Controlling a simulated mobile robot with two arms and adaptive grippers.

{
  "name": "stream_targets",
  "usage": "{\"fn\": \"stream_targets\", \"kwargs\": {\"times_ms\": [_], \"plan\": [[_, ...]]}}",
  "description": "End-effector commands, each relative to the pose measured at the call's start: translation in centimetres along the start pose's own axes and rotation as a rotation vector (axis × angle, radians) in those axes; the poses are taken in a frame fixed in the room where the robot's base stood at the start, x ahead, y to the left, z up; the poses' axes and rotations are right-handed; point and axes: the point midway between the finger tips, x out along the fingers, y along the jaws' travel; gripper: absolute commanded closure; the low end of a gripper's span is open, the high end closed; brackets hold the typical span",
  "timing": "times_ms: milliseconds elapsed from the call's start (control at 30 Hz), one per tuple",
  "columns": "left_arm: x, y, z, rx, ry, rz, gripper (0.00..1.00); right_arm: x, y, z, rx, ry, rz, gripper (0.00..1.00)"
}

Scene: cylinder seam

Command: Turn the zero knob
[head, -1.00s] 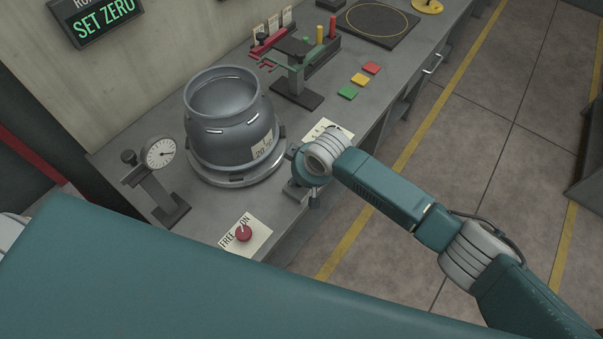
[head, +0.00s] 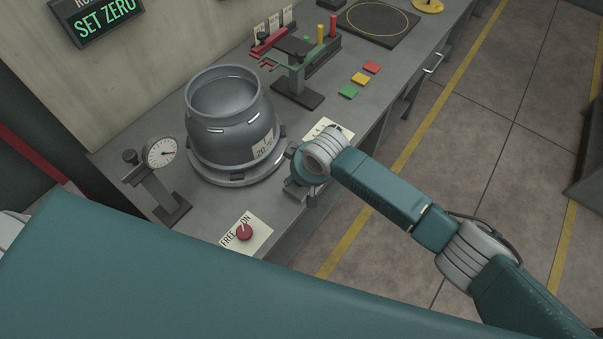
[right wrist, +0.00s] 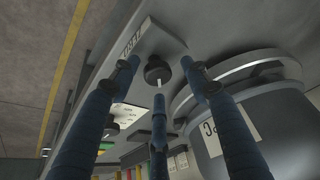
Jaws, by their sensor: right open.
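In the right wrist view a dark round knob (right wrist: 158,70) with a white pointer mark stands on a grey block (right wrist: 160,38). The block has a label (right wrist: 131,42) too oblique to read surely; this looks like the zero knob. My right gripper (right wrist: 160,78) is open, its three fingers spread around the knob, with gaps visible between fingertips and knob. In the head view my right gripper (head: 303,188) is at the bench's front edge, right of the grey vessel, and hides the knob. A dial gauge (head: 161,152) stands left of the vessel. My left gripper is not visible.
The grey vessel (head: 231,120) stands close beside my right gripper. A red FREE/ON knob (head: 244,232) is at the front. Coloured pads (head: 359,79) and a fixture (head: 297,85) are farther back. A display (head: 97,20) reads "SET ZERO".

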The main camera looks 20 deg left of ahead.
Motion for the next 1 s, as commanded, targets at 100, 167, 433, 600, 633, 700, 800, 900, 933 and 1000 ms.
{"fn": "stream_targets", "kwargs": {"times_ms": [100, 167, 433, 600, 633, 700, 800, 900, 933, 1000], "plan": [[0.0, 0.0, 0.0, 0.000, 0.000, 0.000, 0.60, -0.8, 0.0, 0.0, 0.000, 0.000, 0.000, 0.54], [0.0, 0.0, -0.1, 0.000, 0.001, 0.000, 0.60, -1.6, 0.0, 0.0, 0.000, 0.002, 0.000, 0.54], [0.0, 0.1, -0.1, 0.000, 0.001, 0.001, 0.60, -7.3, 0.0, -0.1, -0.002, 0.004, 0.000, 0.54], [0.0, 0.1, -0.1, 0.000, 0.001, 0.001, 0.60, -10.3, -0.1, -0.2, -0.001, 0.004, 0.000, 0.54], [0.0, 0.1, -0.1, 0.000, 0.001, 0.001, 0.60, -10.6, 0.0, -0.2, 0.000, 0.003, 0.000, 0.54], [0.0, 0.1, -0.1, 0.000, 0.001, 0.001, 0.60, -11.3, 0.0, -0.2, -0.001, 0.004, 0.000, 0.54], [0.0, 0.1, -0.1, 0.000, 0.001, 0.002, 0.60, -11.8, -0.1, -0.2, -0.001, 0.003, 0.000, 0.54], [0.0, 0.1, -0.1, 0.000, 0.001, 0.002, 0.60, -11.9, -0.1, -0.2, -0.001, 0.003, 0.000, 0.54], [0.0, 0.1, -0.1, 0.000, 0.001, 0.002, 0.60, -11.9, -0.1, -0.2, -0.001, 0.002, 0.000, 0.54], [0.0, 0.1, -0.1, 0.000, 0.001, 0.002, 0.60, -11.9, -0.1, -0.2, -0.001, 0.002, 0.000, 0.54]]}}
